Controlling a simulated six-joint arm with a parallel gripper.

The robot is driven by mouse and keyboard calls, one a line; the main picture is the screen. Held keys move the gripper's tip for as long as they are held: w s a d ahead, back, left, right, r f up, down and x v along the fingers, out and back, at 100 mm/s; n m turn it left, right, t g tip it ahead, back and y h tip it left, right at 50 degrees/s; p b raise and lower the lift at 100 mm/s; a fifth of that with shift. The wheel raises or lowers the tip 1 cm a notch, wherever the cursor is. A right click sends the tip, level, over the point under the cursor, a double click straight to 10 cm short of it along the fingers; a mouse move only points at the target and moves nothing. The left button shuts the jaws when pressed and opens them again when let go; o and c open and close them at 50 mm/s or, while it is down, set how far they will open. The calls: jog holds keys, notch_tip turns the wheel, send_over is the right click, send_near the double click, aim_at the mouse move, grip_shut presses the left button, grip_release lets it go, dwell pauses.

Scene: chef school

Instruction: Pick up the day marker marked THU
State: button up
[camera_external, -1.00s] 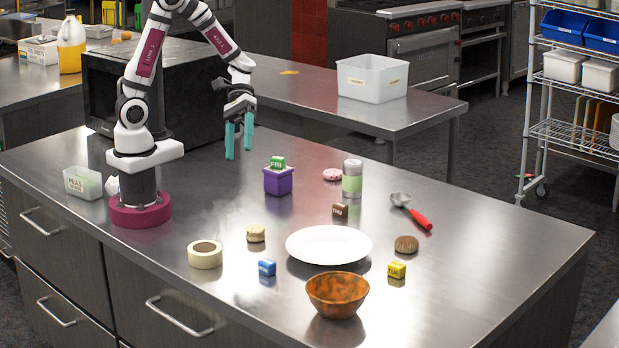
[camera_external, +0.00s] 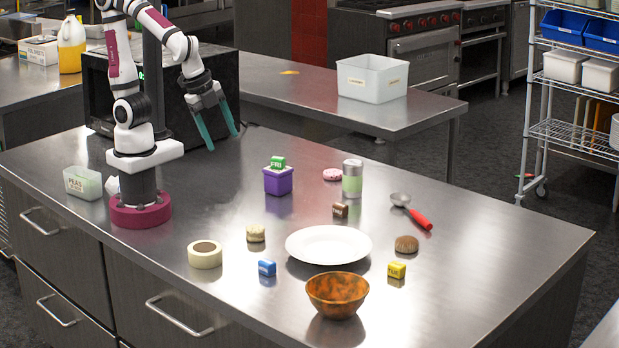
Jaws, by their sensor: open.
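A small brown block-like day marker (camera_external: 340,210) lies on the steel counter, just in front of the green-and-silver can; its lettering is too small to read. A green marker reading FRI (camera_external: 278,162) sits on a purple box (camera_external: 278,181). A blue marker (camera_external: 267,268) lies left of the white plate, and a yellow marker (camera_external: 397,270) lies to its right; I cannot surely read either. My gripper (camera_external: 223,140) has teal fingers spread wide and empty. It hangs above the counter, left of the purple box and well away from the brown marker.
A white plate (camera_external: 329,244), orange bowl (camera_external: 337,294), tape roll (camera_external: 205,255), can (camera_external: 352,179), red-handled scoop (camera_external: 412,212), brush (camera_external: 406,244) and pink item (camera_external: 332,174) share the counter (camera_external: 480,250). A dark microwave (camera_external: 222,80) stands behind my arm. The counter's right end is clear.

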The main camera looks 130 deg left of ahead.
jog(key=w+a+f+n+t+y, duration=0.1)
jog(key=w+a+n+t+y, duration=0.15)
jog(key=w+a, duration=0.8)
jog(key=t+h, duration=0.6)
jog(key=t, duration=0.2)
send_over(339, 204)
jog(key=s, duration=0.1)
notch_tip(339, 204, down, 13)
jog(key=shift+n, duration=0.35)
jog(key=f, duration=0.6)
jog(key=shift+s+f, duration=0.1)
jog(key=shift+s, duration=0.15)
jog(key=shift+w+f, duration=1)
jog(key=shift+f, duration=0.1)
jog(key=shift+w+f, duration=0.15)
jog(key=shift+w, duration=0.2)
grip_shut()
